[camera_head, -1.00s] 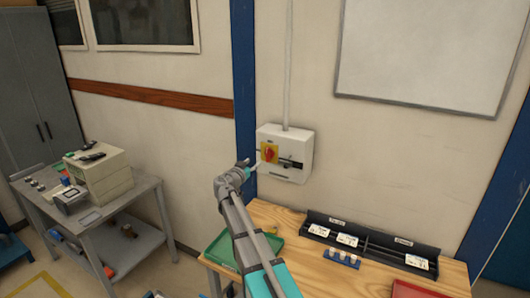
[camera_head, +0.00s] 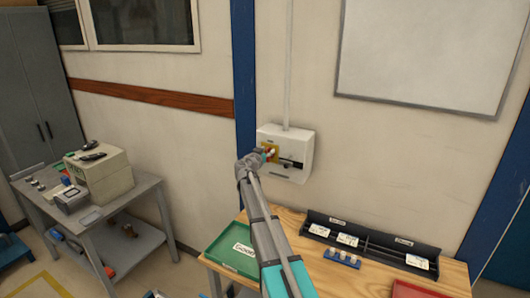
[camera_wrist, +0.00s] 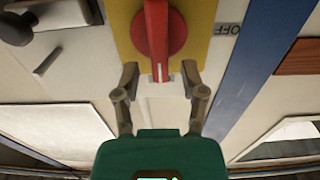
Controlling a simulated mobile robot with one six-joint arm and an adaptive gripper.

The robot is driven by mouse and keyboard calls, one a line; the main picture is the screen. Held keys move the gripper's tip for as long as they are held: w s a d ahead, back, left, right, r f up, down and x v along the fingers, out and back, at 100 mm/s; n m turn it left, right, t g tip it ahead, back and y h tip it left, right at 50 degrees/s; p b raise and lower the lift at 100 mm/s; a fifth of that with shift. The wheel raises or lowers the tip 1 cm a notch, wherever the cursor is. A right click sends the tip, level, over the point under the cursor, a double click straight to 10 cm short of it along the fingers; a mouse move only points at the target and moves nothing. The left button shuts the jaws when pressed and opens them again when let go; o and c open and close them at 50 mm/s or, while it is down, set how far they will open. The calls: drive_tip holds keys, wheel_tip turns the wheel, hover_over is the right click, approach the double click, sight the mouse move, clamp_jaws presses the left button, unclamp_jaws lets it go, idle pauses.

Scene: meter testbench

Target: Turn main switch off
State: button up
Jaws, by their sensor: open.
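The main switch is a red rotary knob (camera_wrist: 158,30) on a yellow plate (camera_wrist: 200,30). The plate is on the front of a white wall box (camera_head: 302,142). In the wrist view, the knob's handle stands upright in the picture, its white-marked end toward my gripper. An "OFF" label (camera_wrist: 228,29) is to the right of the plate. My gripper (camera_wrist: 161,82) is open in front of the knob, its fingers spread to either side of the handle's marked end. Contact cannot be told. In the head view, my gripper (camera_head: 262,156) partly hides the plate and knob.
A dark lever (camera_head: 291,163) is on the box right of the switch. Below is a wooden bench (camera_head: 300,262) with a green tray (camera_head: 225,250), a black bin rack (camera_head: 370,240) and a red tray (camera_head: 410,289). A grey cart (camera_head: 140,195) stands left.

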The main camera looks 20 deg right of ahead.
drive_tip(key=shift+w+d, duration=0.15)
drive_tip(key=shift+d, duration=0.1)
